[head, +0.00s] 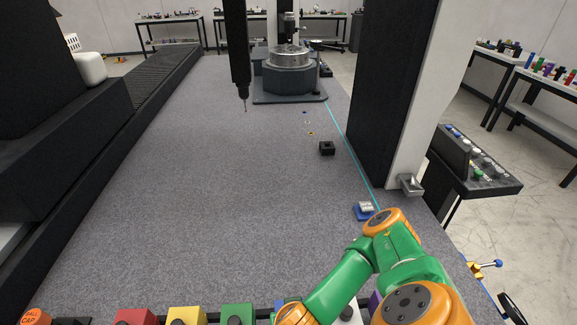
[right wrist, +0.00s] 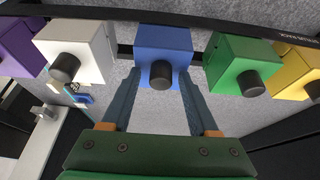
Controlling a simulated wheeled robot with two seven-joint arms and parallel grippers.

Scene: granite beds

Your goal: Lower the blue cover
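The blue cover (right wrist: 163,52) is a box with a black knob (right wrist: 160,74) on its front, in the middle of the right wrist view. In the head view only a sliver of blue (head: 280,303) shows at the bottom edge, mostly hidden by my right arm. My right gripper (right wrist: 159,82) is open, with one finger on each side of the knob and visible gaps between. Its fingertips reach the cover's lower side edges; I cannot tell whether they touch it. My left gripper is not in view.
White (right wrist: 80,48) and green (right wrist: 240,58) covers flank the blue one, with purple (right wrist: 18,45) and yellow (right wrist: 290,68) farther out. A red cover (head: 136,317) also stands in the row. A black column (head: 378,90) rises at right. The granite bed's middle (head: 220,190) is clear.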

